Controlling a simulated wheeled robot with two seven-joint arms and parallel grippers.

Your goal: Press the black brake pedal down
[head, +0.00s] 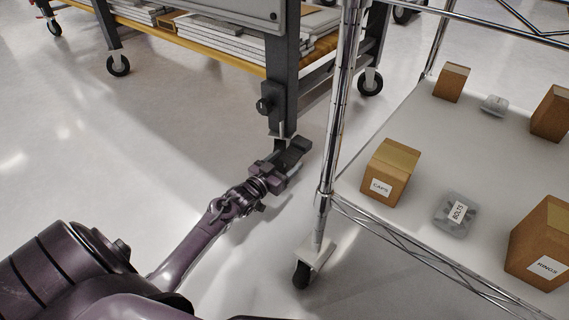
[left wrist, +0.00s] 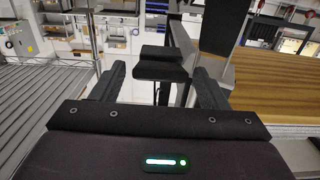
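The black brake pedal (head: 294,149) sits low at the foot of the dark cart leg (head: 283,75), near the floor. In the left wrist view the pedal (left wrist: 160,71) shows as a flat dark plate ahead, in line with the gap between the fingers. My left gripper (head: 275,172) reaches in from the lower left, just in front of the pedal. Its two fingers (left wrist: 159,82) are apart with nothing held between them. Whether the gripper touches the pedal I cannot tell. My right gripper is not in view.
A wire shelf rack (head: 323,200) stands close on the right, its chrome post and caster (head: 302,274) near my arm. Its shelf holds cardboard boxes (head: 391,171) and a bolts container (head: 455,214). The cart's wooden deck (head: 190,47) lies behind. Floor at left is clear.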

